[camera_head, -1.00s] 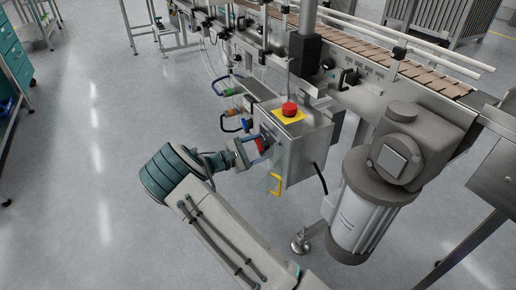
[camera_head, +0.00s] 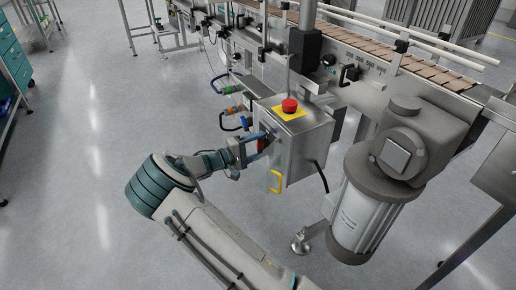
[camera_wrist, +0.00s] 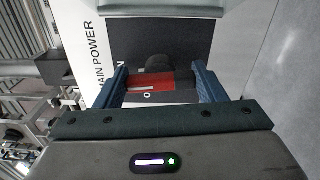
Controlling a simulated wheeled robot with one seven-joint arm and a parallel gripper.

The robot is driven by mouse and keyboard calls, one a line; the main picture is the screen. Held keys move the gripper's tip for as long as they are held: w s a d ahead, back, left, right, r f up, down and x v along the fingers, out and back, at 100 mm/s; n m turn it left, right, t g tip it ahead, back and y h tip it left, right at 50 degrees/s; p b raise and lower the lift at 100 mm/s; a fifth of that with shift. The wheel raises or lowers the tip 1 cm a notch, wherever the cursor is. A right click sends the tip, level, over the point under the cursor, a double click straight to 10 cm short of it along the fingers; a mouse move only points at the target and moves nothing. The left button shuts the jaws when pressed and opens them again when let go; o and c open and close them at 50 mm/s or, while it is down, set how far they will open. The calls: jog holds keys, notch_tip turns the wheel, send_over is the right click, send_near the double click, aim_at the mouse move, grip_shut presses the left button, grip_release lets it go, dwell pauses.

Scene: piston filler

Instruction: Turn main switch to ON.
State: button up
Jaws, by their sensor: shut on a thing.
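The main switch has a red handle (camera_wrist: 150,82) on a dark plate (camera_wrist: 170,40) in the wrist view. The panel beside it carries the sideways words "MAIN POWER", first letter partly cut off, and a partly covered word ending in "N". My gripper (camera_wrist: 160,86) is shut on the red handle, with one blue finger at each end of the view's grip. The handle lies across the picture, at right angles to the lettering's line. In the head view my gripper (camera_head: 256,147) is at the left face of the steel control box (camera_head: 306,148); it largely hides the switch there.
A red emergency button (camera_head: 290,105) on a yellow plate tops the box. A yellow handle (camera_head: 276,182) is below my gripper. Hoses with coloured fittings (camera_head: 233,110) lie behind, a motor (camera_head: 365,200) to the right.

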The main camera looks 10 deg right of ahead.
jog(key=shift+m, duration=0.7)
jog(key=o, duration=1)
jog(key=p+v, duration=0.3)
jog(key=v, duration=1.1)
jog(key=shift+d, duration=0.1)
